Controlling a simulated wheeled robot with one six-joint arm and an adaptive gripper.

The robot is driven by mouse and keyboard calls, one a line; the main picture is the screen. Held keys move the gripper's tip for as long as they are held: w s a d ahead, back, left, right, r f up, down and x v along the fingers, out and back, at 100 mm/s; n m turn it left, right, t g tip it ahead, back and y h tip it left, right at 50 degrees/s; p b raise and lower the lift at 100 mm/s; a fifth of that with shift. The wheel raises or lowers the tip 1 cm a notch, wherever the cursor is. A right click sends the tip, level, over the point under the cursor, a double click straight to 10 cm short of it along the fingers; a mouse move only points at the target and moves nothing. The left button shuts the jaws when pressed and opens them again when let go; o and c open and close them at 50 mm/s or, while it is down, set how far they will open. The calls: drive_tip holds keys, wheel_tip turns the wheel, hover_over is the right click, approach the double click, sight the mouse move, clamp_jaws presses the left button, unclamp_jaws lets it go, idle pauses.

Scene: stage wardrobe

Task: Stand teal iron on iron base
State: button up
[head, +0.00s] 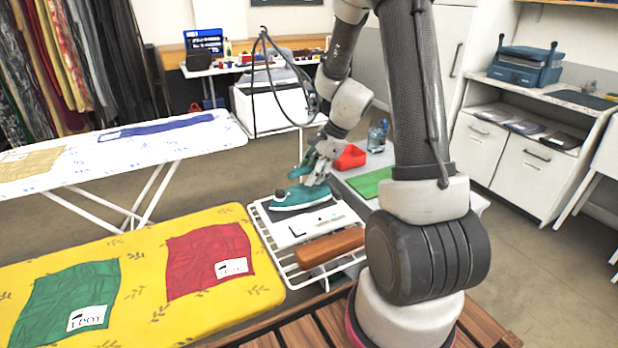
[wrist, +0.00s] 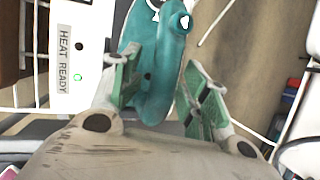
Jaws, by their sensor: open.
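The teal iron (head: 300,195) sits at the far end of the wire rack beside the yellow ironing board, on or over a dark plate of the iron base (head: 310,224). Whether it touches the plate fully I cannot tell. In the wrist view the iron (wrist: 158,60) lies between the two fingers of my gripper (wrist: 165,85). My gripper (head: 317,168) is open, its fingers on either side of the iron's handle. The base (wrist: 85,40) shows a "HEAT READY" label and a lit green light in the wrist view.
A brown padded block (head: 330,246) lies on the near part of the wire rack (head: 272,240). The yellow board (head: 150,245) holds red and green cloths. A red bin (head: 350,157) and green mat (head: 371,183) are on a table to the right. A white board (head: 120,150) stands behind.

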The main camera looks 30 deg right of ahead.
drive_tip(key=s+d+r+n, duration=0.1)
drive_tip(key=s+r+n, duration=0.45)
drive_tip(key=r, duration=0.85)
drive_tip(key=s+r+n+h, duration=0.2)
drive_tip(key=s+r+n, duration=0.2)
drive_tip(key=s, duration=0.5)
drive_tip(key=s+a+r+n+t+h, duration=0.1)
drive_tip(key=s+r+n+h, duration=0.1)
drive_tip(key=s+n, duration=0.7)
drive_tip(key=shift+s+a+r, duration=0.2)
drive_tip(key=shift+s+r, duration=0.6)
drive_tip(key=shift+r, duration=0.05)
